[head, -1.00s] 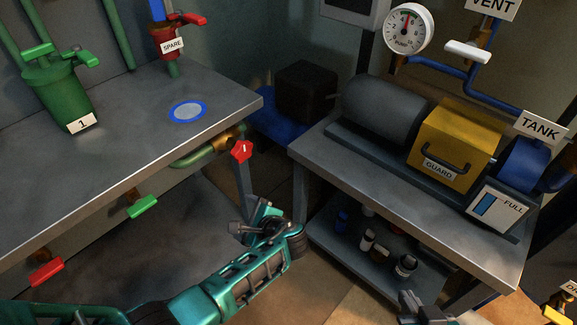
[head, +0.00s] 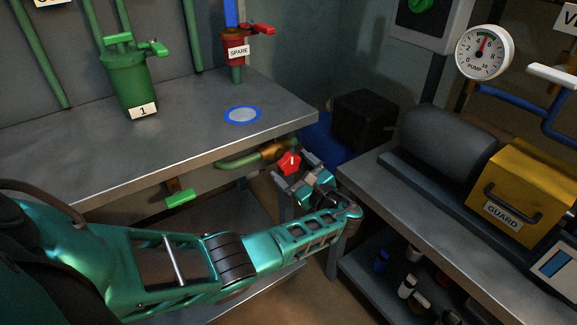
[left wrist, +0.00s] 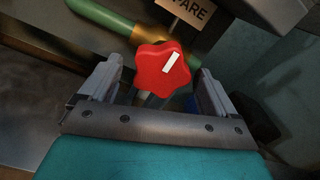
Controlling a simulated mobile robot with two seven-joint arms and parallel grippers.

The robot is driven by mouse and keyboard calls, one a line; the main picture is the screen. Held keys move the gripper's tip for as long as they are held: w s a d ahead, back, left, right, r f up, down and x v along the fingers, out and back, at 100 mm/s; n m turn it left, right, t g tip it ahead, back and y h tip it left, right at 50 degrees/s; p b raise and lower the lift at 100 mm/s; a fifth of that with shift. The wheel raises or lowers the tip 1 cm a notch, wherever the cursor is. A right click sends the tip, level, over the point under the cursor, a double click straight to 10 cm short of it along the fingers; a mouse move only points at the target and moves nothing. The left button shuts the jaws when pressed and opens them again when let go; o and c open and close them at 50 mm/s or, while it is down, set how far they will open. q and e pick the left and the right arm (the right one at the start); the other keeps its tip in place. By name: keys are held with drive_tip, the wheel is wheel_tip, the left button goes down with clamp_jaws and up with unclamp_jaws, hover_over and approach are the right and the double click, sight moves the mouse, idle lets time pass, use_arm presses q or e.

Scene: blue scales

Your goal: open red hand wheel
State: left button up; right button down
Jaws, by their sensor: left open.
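The red hand wheel (head: 289,162) is a small lobed knob with a white mark, on a brass valve (head: 276,149) in a green pipe under the left bench's corner. In the left wrist view the red wheel (left wrist: 162,68) lies between and just beyond the fingers, its white mark tilted to the upper right. My left gripper (head: 292,183) is open in front of the wheel. In the left wrist view its fingers (left wrist: 155,88) stand apart on either side of the wheel, with gaps showing. My right gripper is not in view.
The steel bench (head: 190,130) overhangs the valve, carrying a green canister (head: 129,85) and a blue ring (head: 242,115). A green lever (head: 182,198) hangs at left. A SPARE sign (left wrist: 191,12) is close above the wheel. A pump table with yellow guard (head: 525,185) stands right.

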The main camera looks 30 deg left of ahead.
use_arm(q)
drive_tip(key=shift+x, duration=1.3)
drive_tip(key=shift+c, duration=0.4)
drive_tip(key=c, duration=0.9)
